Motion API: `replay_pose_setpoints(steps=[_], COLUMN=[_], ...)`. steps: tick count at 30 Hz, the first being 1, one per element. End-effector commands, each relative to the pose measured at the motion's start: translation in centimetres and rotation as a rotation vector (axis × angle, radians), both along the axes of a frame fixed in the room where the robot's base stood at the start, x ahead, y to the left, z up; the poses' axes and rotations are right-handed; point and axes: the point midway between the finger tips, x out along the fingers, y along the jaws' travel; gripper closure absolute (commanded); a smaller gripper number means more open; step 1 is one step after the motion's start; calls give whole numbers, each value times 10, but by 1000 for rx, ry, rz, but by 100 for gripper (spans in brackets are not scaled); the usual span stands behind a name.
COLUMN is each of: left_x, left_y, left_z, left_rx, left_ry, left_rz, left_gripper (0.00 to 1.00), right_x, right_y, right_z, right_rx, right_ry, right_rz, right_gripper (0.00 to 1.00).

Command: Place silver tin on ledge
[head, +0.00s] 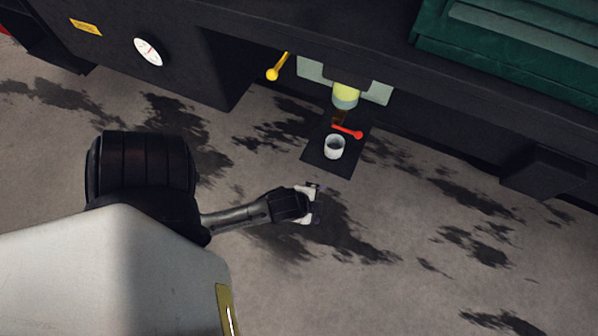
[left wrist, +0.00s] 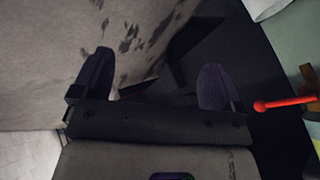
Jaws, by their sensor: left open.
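The silver tin (head: 334,147) is a small pale, open-topped cup. In the head view it stands upright on a dark flat plate (head: 322,165) below the machine; I cannot tell whether this plate is the ledge. My left gripper (head: 314,204) is below and slightly left of the tin in the picture, apart from it. In the left wrist view the fingers of this gripper (left wrist: 155,82) are spread with nothing between them. A pale edge (left wrist: 264,8) at the top right there may be the tin. My right gripper is not in view.
A red lever (head: 347,131) sits just above the tin, under a yellow-green cylinder (head: 345,94) on a mint bracket (head: 378,92). The red lever also shows in the left wrist view (left wrist: 285,103). A yellow lever (head: 278,67) hangs left. Stained floor (head: 420,270) is clear.

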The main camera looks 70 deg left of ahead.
Motion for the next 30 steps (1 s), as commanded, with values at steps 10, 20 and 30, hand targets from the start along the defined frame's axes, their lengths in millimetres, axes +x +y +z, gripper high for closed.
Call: replay_pose_setpoints(steps=[10,20,30], left_x=[-63,-70,-70], left_y=[-68,-73,-72], left_z=[35,38,38], left_rx=[-356,-382,-380], left_ry=[239,268,267], left_rz=[303,337,336], left_gripper=[8,8,8], right_x=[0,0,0], right_y=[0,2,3], right_z=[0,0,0], right_rx=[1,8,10], right_ry=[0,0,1], right_rz=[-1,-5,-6], right_gripper=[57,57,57])
